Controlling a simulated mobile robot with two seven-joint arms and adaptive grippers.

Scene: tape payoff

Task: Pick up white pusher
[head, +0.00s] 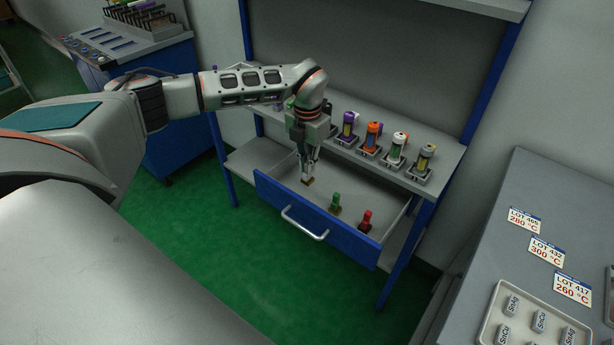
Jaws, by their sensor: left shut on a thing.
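My left gripper (308,166) points down into the open drawer (283,189). It is shut on a small pusher (307,181), of which only a brownish base shows below the fingertips. The fingers hide its upper part, so I cannot tell whether it is white. I cannot tell whether its base touches the drawer floor. A green pusher (336,204) and a red pusher (366,221) stand upright in the drawer, to the right of the gripper. My right gripper is not in view.
Above the drawer, a grey shelf (446,160) holds several small stands with purple, orange, white and grey capped cartridges (397,149). The drawer's front handle (304,224) faces me. A grey bench (503,222) with lot labels and a tray (492,314) is at right.

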